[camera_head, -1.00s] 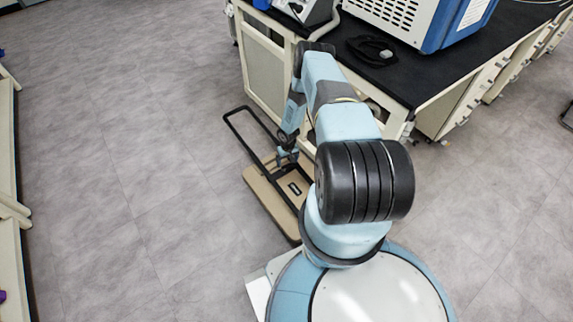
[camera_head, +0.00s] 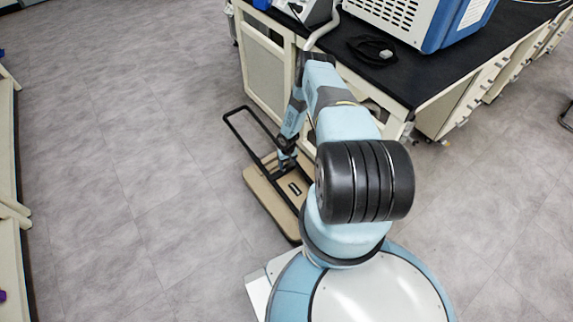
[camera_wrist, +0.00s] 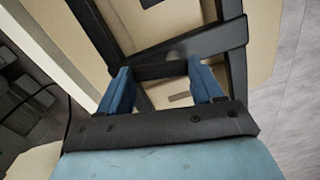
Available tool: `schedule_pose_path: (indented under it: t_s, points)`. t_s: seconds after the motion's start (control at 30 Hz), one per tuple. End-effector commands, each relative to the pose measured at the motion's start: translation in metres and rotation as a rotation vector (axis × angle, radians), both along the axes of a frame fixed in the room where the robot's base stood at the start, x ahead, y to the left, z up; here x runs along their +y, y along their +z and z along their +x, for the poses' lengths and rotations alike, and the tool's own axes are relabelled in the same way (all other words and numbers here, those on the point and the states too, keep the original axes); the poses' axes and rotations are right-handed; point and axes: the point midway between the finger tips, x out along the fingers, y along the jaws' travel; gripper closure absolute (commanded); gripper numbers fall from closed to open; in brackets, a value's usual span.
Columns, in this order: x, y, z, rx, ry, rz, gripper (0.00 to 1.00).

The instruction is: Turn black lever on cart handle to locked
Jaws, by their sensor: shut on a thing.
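The cart has a tan platform (camera_head: 262,192) and a black handle frame (camera_head: 236,110). It stands on the floor beside the bench in the head view. My gripper (camera_head: 287,160) reaches down to the handle, and my wrist hides much of that spot. In the wrist view, the blue fingers of my gripper (camera_wrist: 162,88) stand on either side of a short black bar, which seems to be the black lever (camera_wrist: 160,71). The lever lies across the handle frame (camera_wrist: 232,62). A small grey round part shows beside it. I cannot tell from these views whether it is locked.
A lab bench with a black top (camera_head: 440,80) stands close behind and right of the cart. The grey floor (camera_head: 130,150) left of the cart is clear.

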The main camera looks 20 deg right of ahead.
Motion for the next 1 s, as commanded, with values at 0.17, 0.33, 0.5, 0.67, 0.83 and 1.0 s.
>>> schedule_pose_path:
  t_s: [0.17,0.33,0.5,0.67,0.83,1.0]
  points:
    - [-0.0001,0.0,0.0,0.0,0.0,0.0,0.56]
    - [0.0,0.0001,0.0001,0.0,0.005,-0.001,0.65]
    - [0.0003,0.0002,0.0016,-0.002,0.085,-0.01,0.65]
    - [0.0012,0.0003,0.0033,-0.003,0.182,-0.02,0.65]
    - [0.0011,0.0004,0.0038,-0.004,0.225,-0.024,0.65]
    - [0.0011,0.0004,0.0039,-0.004,0.226,-0.024,0.65]
